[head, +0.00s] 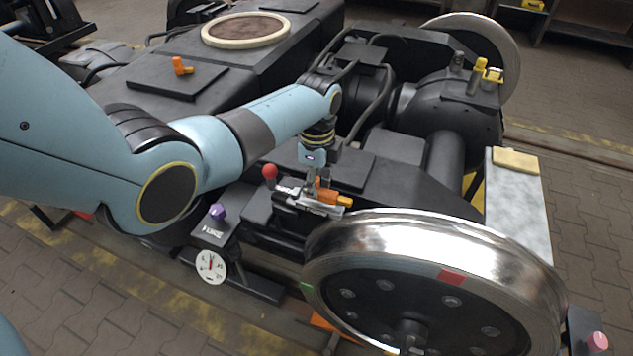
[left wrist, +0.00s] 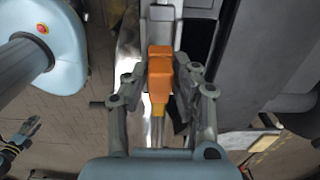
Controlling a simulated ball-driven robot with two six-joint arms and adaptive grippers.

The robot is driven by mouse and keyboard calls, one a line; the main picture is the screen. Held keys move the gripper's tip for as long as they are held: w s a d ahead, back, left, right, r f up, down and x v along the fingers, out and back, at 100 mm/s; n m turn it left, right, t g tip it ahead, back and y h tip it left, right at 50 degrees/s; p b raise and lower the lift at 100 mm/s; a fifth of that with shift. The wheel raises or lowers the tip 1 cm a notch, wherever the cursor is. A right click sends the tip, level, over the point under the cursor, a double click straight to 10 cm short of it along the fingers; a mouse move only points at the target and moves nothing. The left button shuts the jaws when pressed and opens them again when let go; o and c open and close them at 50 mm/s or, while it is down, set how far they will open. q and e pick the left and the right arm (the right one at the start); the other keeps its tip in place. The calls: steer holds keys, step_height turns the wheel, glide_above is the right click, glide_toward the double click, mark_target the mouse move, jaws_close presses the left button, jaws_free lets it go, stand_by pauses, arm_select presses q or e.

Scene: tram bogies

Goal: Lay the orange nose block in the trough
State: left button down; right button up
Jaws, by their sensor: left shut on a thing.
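My left gripper (head: 316,190) points down over the metal fixture beside the near wheel. It is shut on the orange nose block (head: 330,196), which has a yellow-orange tip. In the left wrist view the block (left wrist: 160,72) sits between the two fingers (left wrist: 157,88). Right under it is a narrow pale metal fixture (head: 312,207), which looks like the trough. Whether the block touches it I cannot tell. A grey gripper, seemingly my right one (left wrist: 24,132), shows small at the left edge of the left wrist view; its fingers are too small to read.
A red-knobbed lever (head: 270,172) stands just left of the fixture. The big steel wheel (head: 430,270) is close in front. A dial gauge (head: 211,266) and purple knob (head: 217,212) are at the lower left. Another orange piece (head: 181,66) lies on a dark plate.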

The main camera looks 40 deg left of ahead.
mark_target(317, 179)
arm_select(q)
steer(key=shift+f+b, duration=0.3)
steer(key=shift+f, duration=0.1)
steer(key=shift+f+b, duration=0.55)
steer(key=shift+f, duration=0.25)
steer(key=c, duration=1)
jaws_free()
steer(key=shift+r, duration=0.1)
step_height(317, 179, up, 12)
steer(key=shift+f, duration=0.1)
steer(key=shift+s+f, duration=0.1)
